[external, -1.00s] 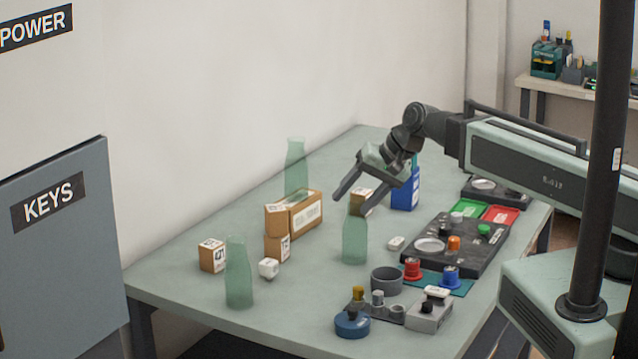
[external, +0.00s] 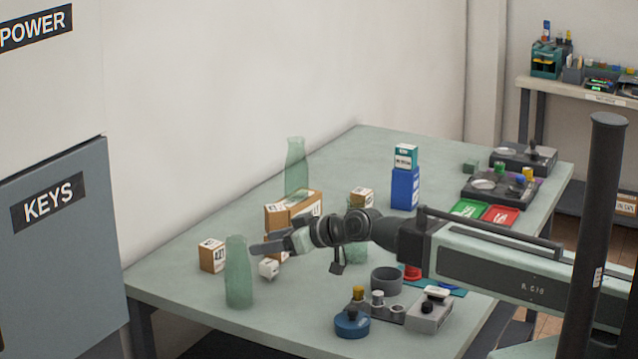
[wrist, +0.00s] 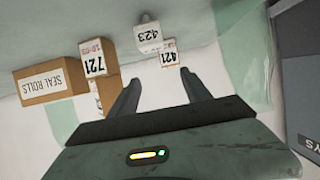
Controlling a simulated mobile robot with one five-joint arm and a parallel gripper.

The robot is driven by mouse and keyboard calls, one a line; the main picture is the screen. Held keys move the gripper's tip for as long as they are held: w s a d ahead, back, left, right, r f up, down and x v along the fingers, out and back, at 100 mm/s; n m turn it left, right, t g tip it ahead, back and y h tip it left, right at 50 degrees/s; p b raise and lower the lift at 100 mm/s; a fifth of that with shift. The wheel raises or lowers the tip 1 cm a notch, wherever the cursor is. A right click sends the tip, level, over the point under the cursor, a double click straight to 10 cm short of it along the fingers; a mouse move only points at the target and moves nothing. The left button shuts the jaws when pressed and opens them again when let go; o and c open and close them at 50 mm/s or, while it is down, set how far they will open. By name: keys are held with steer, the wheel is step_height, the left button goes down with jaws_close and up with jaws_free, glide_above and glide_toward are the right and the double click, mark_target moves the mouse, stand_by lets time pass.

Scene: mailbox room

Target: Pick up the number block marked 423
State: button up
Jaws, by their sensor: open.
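The white number block marked 423 (wrist: 148,37) shows in the wrist view just beyond my fingertips, slightly left of the middle between them. In the external view the small white block (external: 268,269) lies on the table, just below my gripper in the picture; its number is too small to read there. My gripper (wrist: 159,77) is open and empty, with its two fingers spread. In the external view my gripper (external: 268,247) points left, near the white block and the glass bottle. One finger is partly hidden there.
The block marked 421 (wrist: 168,57) stands close to 423. The block marked 721 (wrist: 97,62) and the seal rolls box (wrist: 50,83) are to the left. A green glass bottle (external: 238,280) stands close to my gripper.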

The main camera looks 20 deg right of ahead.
mark_target(255, 276)
step_height(255, 276, down, 4)
steer(key=b, duration=0.3)
steer(key=shift+f, duration=0.2)
steer(key=shift+f+b, duration=0.65)
steer(key=x, duration=0.1)
steer(key=b+x, duration=0.1)
steer(key=x, duration=0.3)
steer(key=shift+w+r, duration=0.1)
steer(key=shift+r, duration=0.3)
jaws_close()
step_height(255, 276, up, 10)
steer(key=p, duration=1)
